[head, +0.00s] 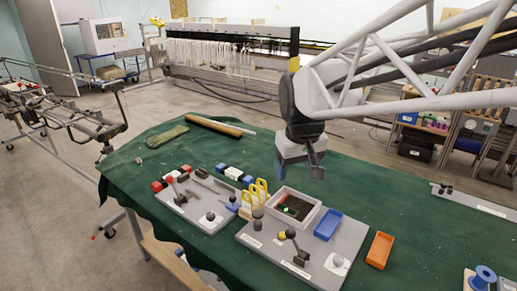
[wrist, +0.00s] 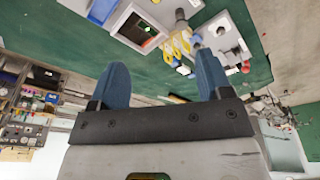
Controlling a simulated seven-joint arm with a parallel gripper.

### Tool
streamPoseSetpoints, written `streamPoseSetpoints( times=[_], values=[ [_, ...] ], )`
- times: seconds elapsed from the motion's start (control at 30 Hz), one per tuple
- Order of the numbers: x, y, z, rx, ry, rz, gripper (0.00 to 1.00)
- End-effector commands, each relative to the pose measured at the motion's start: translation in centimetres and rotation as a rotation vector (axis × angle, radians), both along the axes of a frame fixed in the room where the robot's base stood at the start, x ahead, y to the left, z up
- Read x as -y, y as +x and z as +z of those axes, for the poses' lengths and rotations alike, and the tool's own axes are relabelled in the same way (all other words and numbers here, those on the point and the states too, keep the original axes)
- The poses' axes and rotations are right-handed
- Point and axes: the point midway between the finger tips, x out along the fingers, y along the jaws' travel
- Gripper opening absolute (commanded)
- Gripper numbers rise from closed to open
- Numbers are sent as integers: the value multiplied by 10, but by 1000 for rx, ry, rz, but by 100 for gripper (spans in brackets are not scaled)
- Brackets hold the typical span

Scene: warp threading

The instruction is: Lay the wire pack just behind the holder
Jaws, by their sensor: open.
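My gripper (head: 314,168) hangs above the green table, behind the grey open box. In the wrist view its two blue fingers (wrist: 161,62) stand wide apart with nothing between them. A dark block with blue ends and a white band (head: 234,174) lies on the table left of the gripper; it looks like the wire pack, but I cannot be sure. In front of it stands a holder with yellow loops (head: 255,193), which also shows in the wrist view (wrist: 178,46). A similar block with red and white parts (head: 166,184) lies farther left.
A grey open box (head: 305,221), a blue tray (head: 328,225) and an orange tray (head: 379,250) sit to the right. Two grey boards with levers (head: 201,211) fill the front. A rolled tube (head: 215,126) and gloves (head: 167,137) lie at the back. The cloth behind the boards is mostly clear.

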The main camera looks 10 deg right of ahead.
Motion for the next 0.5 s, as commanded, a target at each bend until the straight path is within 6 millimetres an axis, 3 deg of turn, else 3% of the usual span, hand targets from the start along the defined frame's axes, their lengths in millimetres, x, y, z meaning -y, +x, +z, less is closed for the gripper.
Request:
streamPoseSetpoints(
  times=[0.1, 0.5],
  values=[
    [5, -34, -4, 12, 5, -34, 72],
    [15, -133, -34, 44, 22, -143, 72]
  ],
)
